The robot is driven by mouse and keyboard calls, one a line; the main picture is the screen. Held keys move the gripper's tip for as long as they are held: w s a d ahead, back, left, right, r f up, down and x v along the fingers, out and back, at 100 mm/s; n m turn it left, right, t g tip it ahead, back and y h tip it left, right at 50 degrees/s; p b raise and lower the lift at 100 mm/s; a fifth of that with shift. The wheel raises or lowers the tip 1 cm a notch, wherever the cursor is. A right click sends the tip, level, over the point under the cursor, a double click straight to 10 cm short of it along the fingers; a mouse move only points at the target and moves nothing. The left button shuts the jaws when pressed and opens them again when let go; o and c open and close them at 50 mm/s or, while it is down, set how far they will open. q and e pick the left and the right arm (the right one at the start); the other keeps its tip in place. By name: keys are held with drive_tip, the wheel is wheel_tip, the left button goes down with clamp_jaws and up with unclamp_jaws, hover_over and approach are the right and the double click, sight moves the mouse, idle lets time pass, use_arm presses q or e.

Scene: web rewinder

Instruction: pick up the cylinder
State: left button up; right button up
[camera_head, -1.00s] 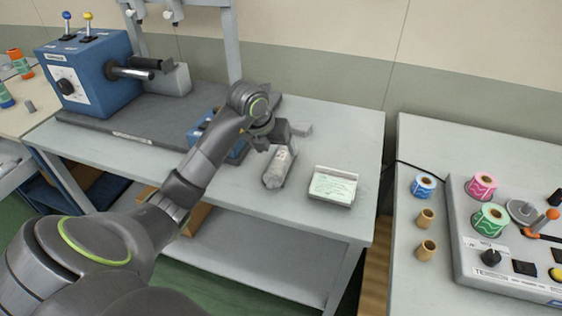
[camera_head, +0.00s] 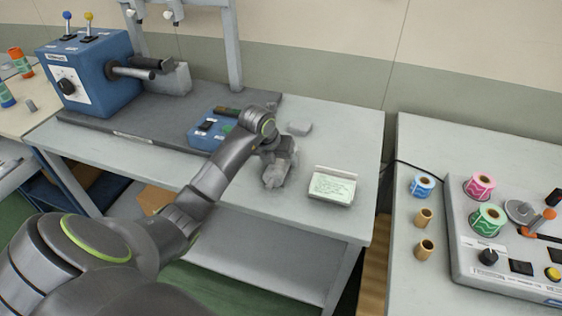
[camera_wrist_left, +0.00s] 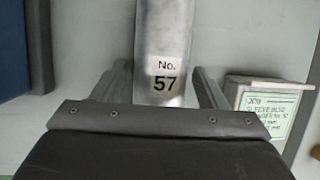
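A grey metal cylinder (camera_head: 273,178) lies on the light grey table, mostly hidden by my left gripper in the head view. In the left wrist view the cylinder (camera_wrist_left: 163,40) carries a white label reading "No. 57". My left gripper (camera_head: 277,165) is low over it. In the left wrist view the open left gripper (camera_wrist_left: 162,85) has one finger on each side of the cylinder, with narrow gaps showing. The fingertips' depth beside it is hard to judge. My right gripper is not in view.
A job card on a stand (camera_head: 332,186) is just right of the cylinder, close to the right finger. A second table (camera_head: 405,150) with colored rolls stands right.

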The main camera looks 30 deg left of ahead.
use_arm(q)
drive_tip(key=shift+w+r, duration=0.1)
clamp_jaws()
